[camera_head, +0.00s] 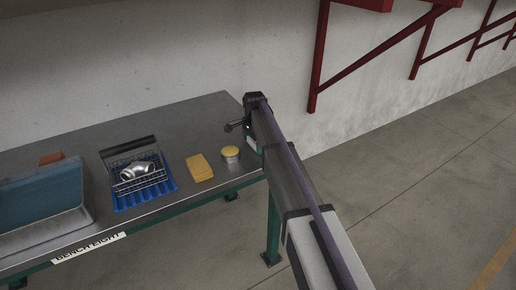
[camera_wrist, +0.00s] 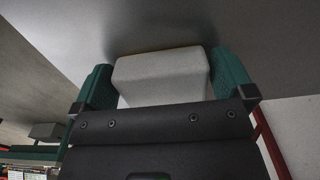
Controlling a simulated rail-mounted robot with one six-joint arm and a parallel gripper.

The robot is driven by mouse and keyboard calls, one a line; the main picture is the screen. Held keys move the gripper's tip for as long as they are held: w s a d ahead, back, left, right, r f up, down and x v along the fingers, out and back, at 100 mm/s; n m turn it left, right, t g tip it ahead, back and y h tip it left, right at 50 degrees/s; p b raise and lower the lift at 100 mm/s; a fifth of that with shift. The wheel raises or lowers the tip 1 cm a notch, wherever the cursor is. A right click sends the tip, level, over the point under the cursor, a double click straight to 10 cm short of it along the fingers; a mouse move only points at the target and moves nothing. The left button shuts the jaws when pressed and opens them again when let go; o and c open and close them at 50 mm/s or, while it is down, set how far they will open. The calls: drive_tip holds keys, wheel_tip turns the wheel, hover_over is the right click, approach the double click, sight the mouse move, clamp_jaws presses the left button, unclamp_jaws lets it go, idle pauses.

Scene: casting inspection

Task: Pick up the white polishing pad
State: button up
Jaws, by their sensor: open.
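The white polishing pad (camera_wrist: 160,75) shows in the wrist view as a pale, thick block. It sits between the two green fingers of my gripper (camera_wrist: 163,85), which are open on either side of it. The gaps beside the pad look small, and I cannot tell whether either finger touches it. The dark gripper body hides the pad's near lower part. In the head view, my gripper (camera_head: 248,138) is low at the bench's right end. A small pale patch of the pad (camera_head: 252,145) shows there, mostly hidden by my arm.
The grey bench (camera_head: 130,122) holds a yellow-lidded round tin (camera_head: 231,154), a yellow block (camera_head: 199,167), a wire rack (camera_head: 139,178) with a metal pipe fitting (camera_head: 137,171), a blue-grey tray (camera_head: 88,216) and a brown block (camera_head: 51,158). The bench's back middle is clear.

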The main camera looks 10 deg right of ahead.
drive_tip(key=shift+r, duration=0.1)
drive_tip(key=c, duration=0.7)
wheel_tip(320, 180, up, 10)
drive_tip(key=p, duration=1)
drive_tip(key=shift+r, duration=0.15)
drive_tip(key=o, duration=0.4)
drive_tip(key=shift+f, duration=0.2)
drive_tip(key=shift+c, duration=1.2)
